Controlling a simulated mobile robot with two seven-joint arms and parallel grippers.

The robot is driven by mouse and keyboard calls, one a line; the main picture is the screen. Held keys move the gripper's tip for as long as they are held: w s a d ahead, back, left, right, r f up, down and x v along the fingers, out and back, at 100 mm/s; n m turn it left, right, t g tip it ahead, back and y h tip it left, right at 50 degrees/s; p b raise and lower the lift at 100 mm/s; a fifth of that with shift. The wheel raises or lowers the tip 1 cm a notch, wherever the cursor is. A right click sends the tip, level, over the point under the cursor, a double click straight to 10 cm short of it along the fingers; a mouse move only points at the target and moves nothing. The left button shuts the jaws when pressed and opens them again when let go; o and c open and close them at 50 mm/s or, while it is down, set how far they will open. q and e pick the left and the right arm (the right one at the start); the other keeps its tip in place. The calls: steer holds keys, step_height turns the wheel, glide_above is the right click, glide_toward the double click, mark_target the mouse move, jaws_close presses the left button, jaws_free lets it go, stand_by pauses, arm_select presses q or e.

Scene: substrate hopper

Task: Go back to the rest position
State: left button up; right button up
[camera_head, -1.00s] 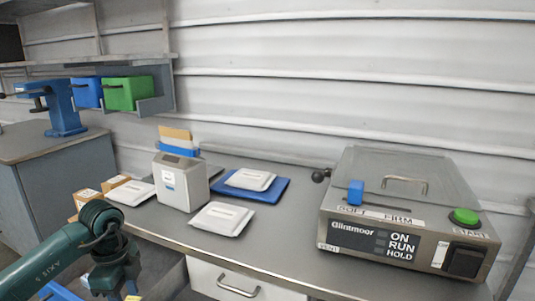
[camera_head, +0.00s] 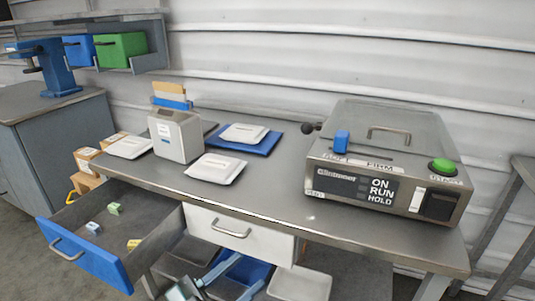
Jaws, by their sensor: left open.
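My left gripper (camera_head: 243,274) shows only in part at the bottom edge, left of centre, in front of the lower shelf. Its two pale blue fingers are apart, with nothing seen between them. It is below the grey worktop (camera_head: 300,205) and to the right of the open drawer (camera_head: 88,262) with a blue front. Most of my left arm is out of the picture. My right gripper is not in view.
The drawer holds several small blocks. A white closed drawer (camera_head: 230,238) is beside it; grey trays (camera_head: 300,284) and a blue bin sit below. On the worktop stand a Glinmoor machine (camera_head: 385,150), a grey box (camera_head: 177,136), white packets (camera_head: 216,168) and a blue mat (camera_head: 262,146).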

arm_select(q)
steer(key=s+a+f+n+y, duration=0.4)
steer(key=a+f+n+y, duration=0.1)
steer(key=f+n+y, duration=0.15)
steer(key=s+a+f+n+y, duration=0.4)
steer(key=f+n+y, duration=0.2)
steer(key=f+y, duration=0.15)
steer(key=r+g+p, duration=0.1)
steer(key=p, duration=0.4)
steer(key=r+m+p, duration=0.1)
steer(key=p, duration=0.3)
steer(key=r+g+p, duration=0.1)
steer(key=r+p, duration=0.1)
steer(key=p, duration=0.3)
steer(key=shift+w+a+r+g+y+p, duration=0.1)
steer(key=shift+a+g+y+p, duration=0.2)
steer(key=shift+y, duration=0.1)
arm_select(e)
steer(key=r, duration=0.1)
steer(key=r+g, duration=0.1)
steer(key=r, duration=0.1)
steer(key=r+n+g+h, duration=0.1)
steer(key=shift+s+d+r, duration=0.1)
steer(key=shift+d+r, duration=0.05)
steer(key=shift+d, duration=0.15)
